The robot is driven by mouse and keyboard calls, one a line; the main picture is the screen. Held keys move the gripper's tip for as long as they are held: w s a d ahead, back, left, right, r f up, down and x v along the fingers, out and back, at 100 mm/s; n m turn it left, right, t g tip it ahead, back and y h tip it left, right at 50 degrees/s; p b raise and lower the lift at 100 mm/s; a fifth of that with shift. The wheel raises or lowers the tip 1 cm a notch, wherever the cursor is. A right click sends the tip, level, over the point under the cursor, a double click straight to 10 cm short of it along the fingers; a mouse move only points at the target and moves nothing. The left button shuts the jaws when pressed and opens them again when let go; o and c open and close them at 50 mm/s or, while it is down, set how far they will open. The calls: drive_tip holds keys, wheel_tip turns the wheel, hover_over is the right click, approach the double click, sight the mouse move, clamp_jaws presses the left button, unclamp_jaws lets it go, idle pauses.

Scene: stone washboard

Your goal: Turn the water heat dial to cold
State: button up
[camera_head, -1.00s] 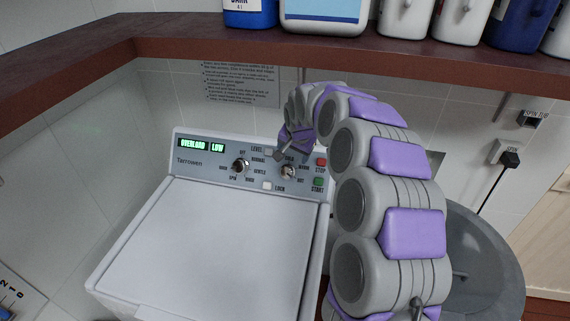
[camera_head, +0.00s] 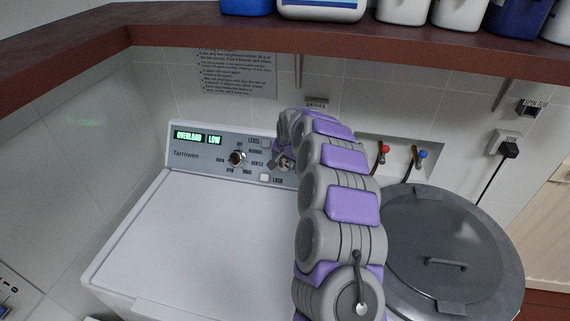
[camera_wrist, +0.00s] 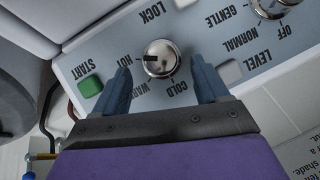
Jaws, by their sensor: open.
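The water heat dial (camera_wrist: 160,58) is a round silver knob on the washer's control panel (camera_wrist: 232,45). In the wrist view its dark pointer mark faces left, toward the HOT label; WARM and COLD are printed near the knob on the gripper side. My gripper (camera_wrist: 160,65) is open, with one blue-grey finger on each side of the knob. Small gaps show between fingers and knob, and I see no clear contact. In the head view my gripper (camera_head: 286,161) is at the right part of the panel and mostly hides this dial.
A second knob (camera_head: 237,158) is on the panel to the left, and a green START button (camera_wrist: 90,86) is close to one finger. A wooden shelf (camera_head: 400,55) with bottles runs above. A round grey lid (camera_head: 440,215) and red and blue taps are at right.

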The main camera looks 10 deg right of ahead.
sight(284, 163)
drive_tip(key=shift+x, duration=1.65)
drive_tip(key=c, duration=1.1)
